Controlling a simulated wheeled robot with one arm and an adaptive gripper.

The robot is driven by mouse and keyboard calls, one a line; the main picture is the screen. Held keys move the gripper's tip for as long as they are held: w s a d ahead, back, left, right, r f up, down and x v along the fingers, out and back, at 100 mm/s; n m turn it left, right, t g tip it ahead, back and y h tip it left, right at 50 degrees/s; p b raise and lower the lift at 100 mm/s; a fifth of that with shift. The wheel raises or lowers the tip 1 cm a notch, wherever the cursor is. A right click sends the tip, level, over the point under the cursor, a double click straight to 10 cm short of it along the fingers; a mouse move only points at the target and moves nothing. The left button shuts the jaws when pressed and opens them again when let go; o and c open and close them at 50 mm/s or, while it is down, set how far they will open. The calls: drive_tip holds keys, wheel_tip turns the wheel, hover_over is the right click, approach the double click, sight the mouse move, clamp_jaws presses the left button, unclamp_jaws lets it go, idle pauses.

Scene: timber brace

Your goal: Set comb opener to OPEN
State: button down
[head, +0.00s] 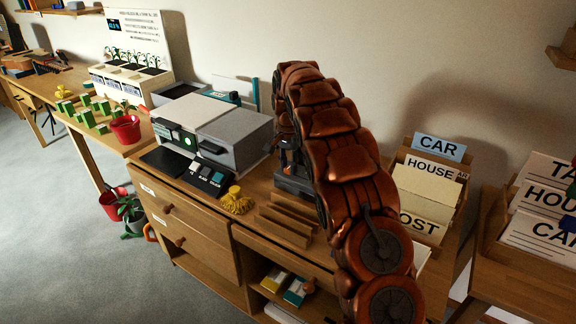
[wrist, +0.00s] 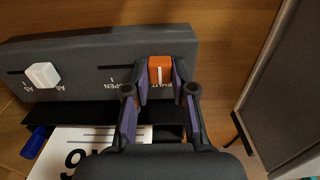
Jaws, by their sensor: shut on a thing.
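The comb opener is a dark grey block (wrist: 100,62) on the wooden top, with an orange slider knob (wrist: 160,70) at the right end of its slot in the wrist view. An OPEN label, seen upside down, lies left of the knob; another label beside the knob is partly hidden by my fingers. A white knob (wrist: 43,75) sits on a second slot further left. My gripper (wrist: 160,84) has its two fingers on either side of the orange knob and is shut on it. In the head view my arm hides the knob and most of the block (head: 292,186).
A printed white sheet (wrist: 85,150) lies by the block in the wrist view. In the head view, a grey machine (head: 215,130) and a yellow tangle (head: 237,203) stand to the left, and a card box with a CAR card (head: 438,147) to the right.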

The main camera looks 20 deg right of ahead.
sight(307, 180)
drive_tip(key=shift+s+d+f+b, duration=0.15)
drive_tip(key=shift+s+d, duration=0.45)
drive_tip(key=shift+s, duration=0.3)
drive_tip(key=shift+s+d+r+b, duration=0.15)
drive_tip(key=shift+s+d, duration=0.45)
drive_tip(key=shift+s, duration=0.3)
drive_tip(key=shift+s+d+f+b, duration=0.15)
drive_tip(key=shift+s+d, duration=0.45)
drive_tip(key=shift+s, duration=0.3)
drive_tip(key=c, duration=1)
unclamp_jaws()
drive_tip(key=shift+s+d, duration=0.1)
drive_tip(key=shift+o, duration=0.2)
drive_tip(key=shift+r, duration=0.25)
drive_tip(key=shift+r, duration=0.3)
wheel_tip(307, 180, up, 11)
drive_tip(key=shift+r, duration=0.1)
